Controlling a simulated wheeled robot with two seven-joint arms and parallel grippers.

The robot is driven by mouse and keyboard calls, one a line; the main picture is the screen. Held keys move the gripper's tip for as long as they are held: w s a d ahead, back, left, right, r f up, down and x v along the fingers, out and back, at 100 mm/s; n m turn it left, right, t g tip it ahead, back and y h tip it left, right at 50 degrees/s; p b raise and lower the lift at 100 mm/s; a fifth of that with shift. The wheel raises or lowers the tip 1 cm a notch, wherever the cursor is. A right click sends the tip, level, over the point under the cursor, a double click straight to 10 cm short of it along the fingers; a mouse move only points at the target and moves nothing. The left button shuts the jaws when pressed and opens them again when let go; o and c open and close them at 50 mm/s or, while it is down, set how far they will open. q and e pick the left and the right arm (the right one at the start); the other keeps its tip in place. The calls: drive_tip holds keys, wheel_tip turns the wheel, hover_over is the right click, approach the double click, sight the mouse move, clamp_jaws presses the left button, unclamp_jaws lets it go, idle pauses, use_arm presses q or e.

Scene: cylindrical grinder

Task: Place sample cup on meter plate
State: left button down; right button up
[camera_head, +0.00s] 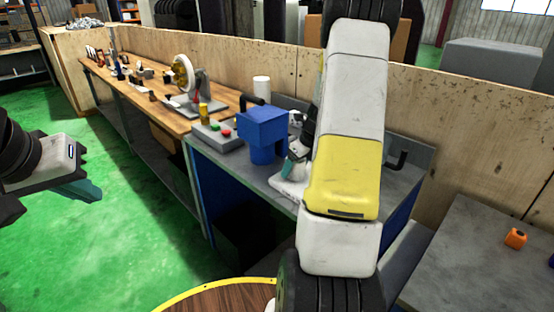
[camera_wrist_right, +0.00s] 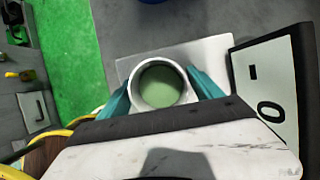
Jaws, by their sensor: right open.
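The sample cup (camera_wrist_right: 160,84), a white round cup with green contents, is upright between the teal fingers of my right gripper (camera_wrist_right: 161,88) in the right wrist view. The fingers are open, one on each side of the cup. The meter plate (camera_wrist_right: 212,52), a pale square, lies beneath the cup, which appears to stand on it. The meter's display (camera_wrist_right: 262,85) is at the right and shows a dash and a 0. In the head view my right arm hides the cup and most of the meter (camera_head: 287,189). My left gripper (camera_head: 88,190) is over the green floor, away from the bench; its opening is unclear.
A blue grinder (camera_head: 263,127) stands left of my right gripper on the grey bench, beside a button box (camera_head: 218,134). A white cylinder (camera_head: 262,88) is behind. An orange object (camera_head: 515,238) lies on the right table. The floor at left is free.

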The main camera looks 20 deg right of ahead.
drive_tip(key=v, duration=1.2)
drive_tip(key=s+a+r+n, duration=0.2)
drive_tip(key=a+r+n, duration=0.3)
drive_tip(key=a, duration=0.1)
drive_tip(key=s+a+r+n+t, duration=0.1)
drive_tip(key=s+a+r+n, duration=0.3)
drive_tip(key=s+a+n, duration=0.4)
drive_tip(key=s+a+r+n+t, duration=0.1)
drive_tip(key=s+a+r+n, duration=0.2)
drive_tip(key=s+a+n, duration=0.6)
drive_tip(key=s+n, duration=0.2)
drive_tip(key=n, duration=0.8)
drive_tip(key=shift+s+a+r, duration=0.25)
drive_tip(key=shift+s+r, duration=0.05)
drive_tip(key=shift+r, duration=0.1)
